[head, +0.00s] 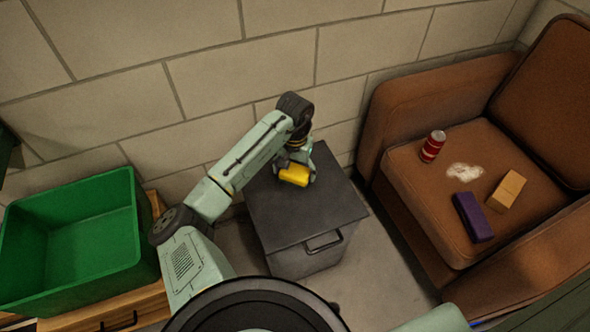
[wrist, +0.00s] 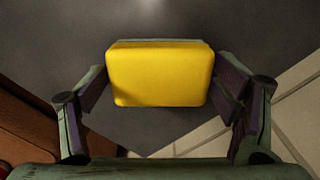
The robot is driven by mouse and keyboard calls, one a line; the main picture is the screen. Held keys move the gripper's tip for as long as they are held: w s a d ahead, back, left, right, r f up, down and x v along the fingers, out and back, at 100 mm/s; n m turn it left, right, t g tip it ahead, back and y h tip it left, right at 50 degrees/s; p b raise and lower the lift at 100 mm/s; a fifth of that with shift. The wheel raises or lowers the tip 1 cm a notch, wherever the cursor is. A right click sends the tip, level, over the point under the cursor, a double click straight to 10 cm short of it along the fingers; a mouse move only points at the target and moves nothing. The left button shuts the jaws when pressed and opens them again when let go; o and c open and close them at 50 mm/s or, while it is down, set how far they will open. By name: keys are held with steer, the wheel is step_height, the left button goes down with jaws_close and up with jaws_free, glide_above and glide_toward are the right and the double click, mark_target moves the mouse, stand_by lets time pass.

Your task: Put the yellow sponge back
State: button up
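The yellow sponge (head: 294,175) is at the top of the dark grey cabinet (head: 322,214), near its back left part. In the wrist view the yellow sponge (wrist: 160,75) fills the space between my two fingers, with a thin grey edge along its far side. My gripper (head: 297,168) points down over the cabinet, with its fingers at the sponge's two short sides; they also show in the wrist view (wrist: 162,80). The fingers appear shut on the sponge. I cannot tell whether the sponge rests on the cabinet or is slightly above it.
A green bin (head: 85,235) stands on wooden furniture at left. At right, a brown armchair (head: 405,165) holds a red can (head: 433,146), a purple block (head: 472,217), a tan block (head: 507,190) and a white patch (head: 464,171). A block wall closes the back. The cabinet's front top is clear.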

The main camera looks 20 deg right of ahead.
mark_target(295, 171)
steer(key=shift+o, duration=1)
steer(key=shift+r, duration=0.15)
step_height(295, 171, up, 12)
